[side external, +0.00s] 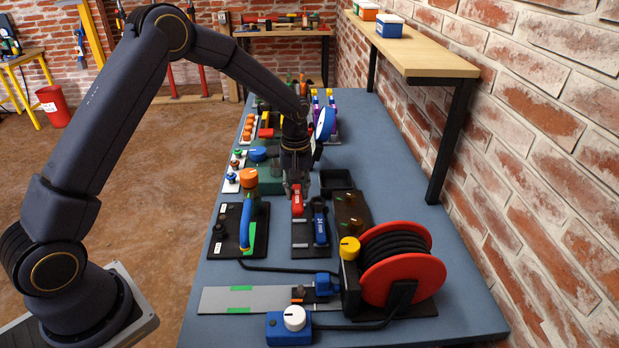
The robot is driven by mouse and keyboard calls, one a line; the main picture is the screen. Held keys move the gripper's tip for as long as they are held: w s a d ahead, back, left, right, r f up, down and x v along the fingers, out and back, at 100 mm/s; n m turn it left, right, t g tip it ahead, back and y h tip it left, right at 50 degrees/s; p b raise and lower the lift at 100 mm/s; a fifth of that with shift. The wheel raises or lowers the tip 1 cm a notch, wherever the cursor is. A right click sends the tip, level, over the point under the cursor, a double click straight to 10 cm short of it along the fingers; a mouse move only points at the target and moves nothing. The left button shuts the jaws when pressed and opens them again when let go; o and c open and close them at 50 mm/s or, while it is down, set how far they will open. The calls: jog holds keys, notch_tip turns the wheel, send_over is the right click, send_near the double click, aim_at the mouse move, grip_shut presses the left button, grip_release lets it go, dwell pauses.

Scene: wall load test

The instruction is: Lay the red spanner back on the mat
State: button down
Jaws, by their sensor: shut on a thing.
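The red spanner (297,202) is in my gripper (297,186), which points down over the dark mat (301,251) and is shut on the spanner's far end. The spanner is over the mat's left half, its near end toward the camera. I cannot tell whether it touches the mat or hangs just above it. A blue spanner (320,226) lies on the mat's right half, beside the red one. My gripper hides the far end of the red spanner.
A hose reel with red flanges (427,277) stands at the near right. A black board with a blue-and-orange handle (246,230) is left of the mat. A dark open box (337,181) is behind. Black cable and a grey strip (235,299) lie in front.

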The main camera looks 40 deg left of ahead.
jog(key=shift+d+f, duration=0.25)
jog(key=shift+f, duration=0.95)
jog(key=shift+d+f, duration=0.1)
jog(key=shift+f, duration=2.3)
jog(key=shift+f, duration=0.45)
jog(key=shift+f, duration=0.75)
jog(key=shift+f, duration=0.1)
jog(key=c, duration=0.8)
grip_release()
